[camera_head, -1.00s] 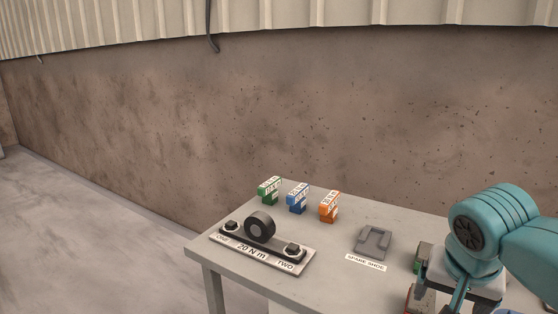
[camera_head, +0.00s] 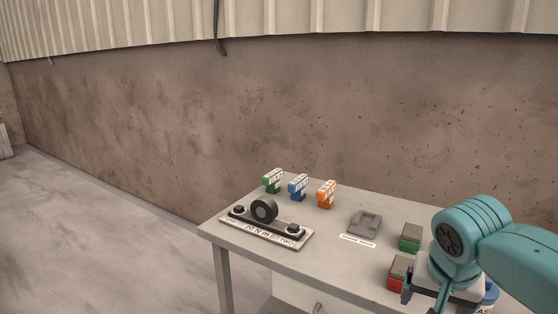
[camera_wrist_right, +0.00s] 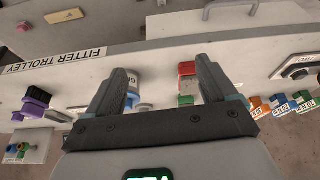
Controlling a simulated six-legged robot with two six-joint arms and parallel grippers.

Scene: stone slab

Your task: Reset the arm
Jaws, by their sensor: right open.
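My right arm comes in from the right in the head view, and its gripper (camera_head: 430,298) hangs low over the right part of the trolley top (camera_head: 290,262). In the right wrist view the two dark fingers of the gripper (camera_wrist_right: 162,78) stand wide apart with nothing held between them. Beyond the fingers lie the trolley top with its "FITTER TROLLEY" label (camera_wrist_right: 53,58) and a red-topped block (camera_wrist_right: 187,69). My left gripper is not in view.
Green (camera_head: 272,181), blue (camera_head: 298,187) and orange (camera_head: 326,194) labelled blocks stand at the back. A "20 N m" plate (camera_head: 262,236) with a black ring (camera_head: 264,208) lies in front. A grey shoe (camera_head: 364,223), a green box (camera_head: 410,237) and a red box (camera_head: 396,280) are near my gripper.

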